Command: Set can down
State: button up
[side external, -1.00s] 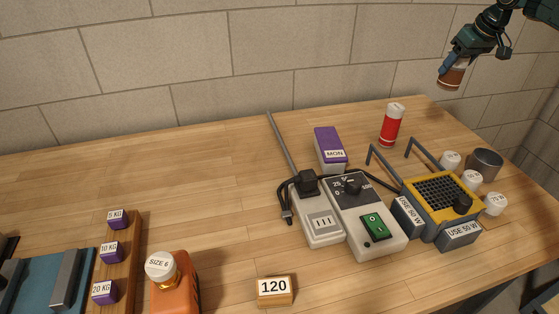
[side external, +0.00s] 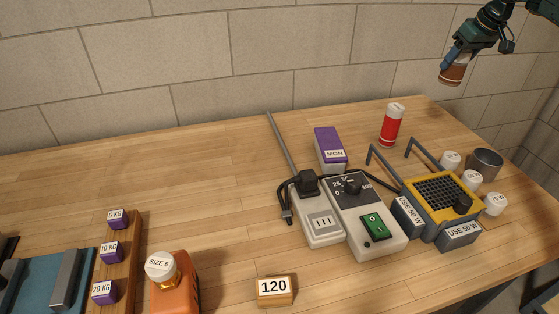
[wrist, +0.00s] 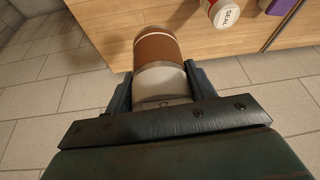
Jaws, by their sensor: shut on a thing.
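A can with a brown band (side external: 453,74) hangs in my gripper (side external: 457,60) at the upper right of the side view, up in the air and clear of the table. In the wrist view the brown can (wrist: 157,50) sits between the two dark fingers of my gripper (wrist: 160,88), with a pale section near the fingers. My gripper is shut on it. The wooden table (side external: 220,190) lies below; in the wrist view its edge and the floor show around the can.
A red cylinder with a white top (side external: 391,126) stands near the back right edge. A yellow device with a black grid (side external: 440,200), white-lidded jars (side external: 471,180) and a metal cup (side external: 486,165) crowd the right side. The table's middle left (side external: 200,180) is clear.

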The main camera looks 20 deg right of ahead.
jog(key=s+a+n+g+y, duration=0.25)
jog(key=a+n, duration=0.65)
jog(key=a, duration=2.1)
jog(key=s+a+n+g, duration=0.1)
jog(key=s+a+n, duration=0.3)
jog(key=s+a, duration=0.5)
jog(key=s+a+n+g+y, duration=0.1)
jog(key=s+a+n, duration=0.4)
jog(key=s+a, duration=0.5)
jog(key=a+g, duration=0.1)
jog(key=a, duration=0.5)
jog(key=shift+a+r+n, duration=0.2)
jog(key=shift+a+n, duration=0.1)
jog(key=shift+a, duration=0.05)
jog(key=shift+s+f, duration=0.15)
jog(key=shift+a+f, duration=0.1)
jog(key=shift+f, duration=1.3)
jog(key=shift+c, duration=0.2)
notch_tip(320, 180, down, 17)
jog(key=shift+r, duration=0.1)
